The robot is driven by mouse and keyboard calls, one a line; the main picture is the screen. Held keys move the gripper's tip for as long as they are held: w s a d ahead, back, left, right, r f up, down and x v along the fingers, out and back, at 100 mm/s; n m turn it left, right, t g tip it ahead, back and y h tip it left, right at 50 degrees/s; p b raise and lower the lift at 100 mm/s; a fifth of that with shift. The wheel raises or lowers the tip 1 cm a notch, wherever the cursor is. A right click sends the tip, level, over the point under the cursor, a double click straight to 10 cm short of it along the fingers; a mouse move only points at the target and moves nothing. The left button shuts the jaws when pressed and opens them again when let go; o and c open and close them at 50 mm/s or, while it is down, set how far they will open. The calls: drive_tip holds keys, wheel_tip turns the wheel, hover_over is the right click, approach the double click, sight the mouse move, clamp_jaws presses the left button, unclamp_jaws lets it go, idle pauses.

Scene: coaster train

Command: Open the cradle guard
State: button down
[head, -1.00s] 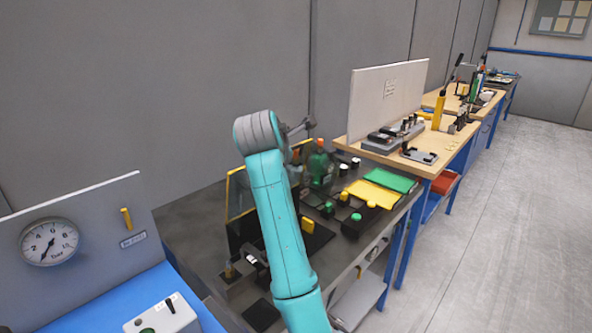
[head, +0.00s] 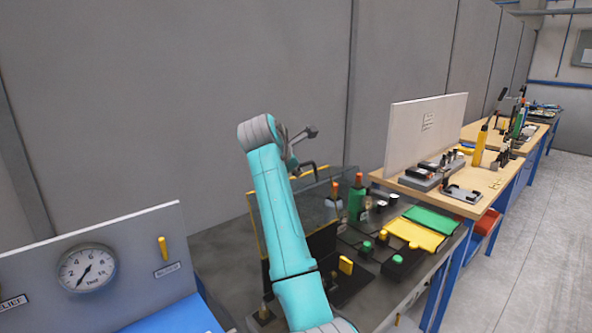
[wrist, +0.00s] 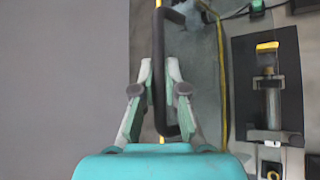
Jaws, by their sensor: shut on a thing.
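The cradle guard (head: 322,190) is a clear panel with yellow edging, standing tilted over the dark bench in the head view. Its black bar handle (head: 308,166) shows near its top edge. In the wrist view the handle (wrist: 160,35) runs up the middle, beside a thin yellow edge. My gripper (wrist: 159,82) is shut on this handle, with one finger on each side of it. In the head view my arm hides the fingertips and part of the guard. A dark cradle plate (wrist: 288,75) lies to the right in the wrist view, with a grey cylinder with a yellow top on it.
A green bottle (head: 356,198) stands right of the guard. Yellow and green mats (head: 413,233) lie farther right. A gauge panel (head: 130,240) stands at the left, and a grey wall rises behind the bench. The floor at the right (head: 530,250) is clear.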

idle(0.4)
drive_tip(key=c, duration=1.2)
unclamp_jaws()
drive_tip(key=v, duration=1.1)
drive_tip(key=shift+a+r, duration=0.1)
drive_tip(key=shift+r, duration=0.1)
drive_tip(key=shift+s+a+r, duration=0.1)
drive_tip(key=shift+s+r, duration=0.1)
drive_tip(key=shift+s, duration=0.1)
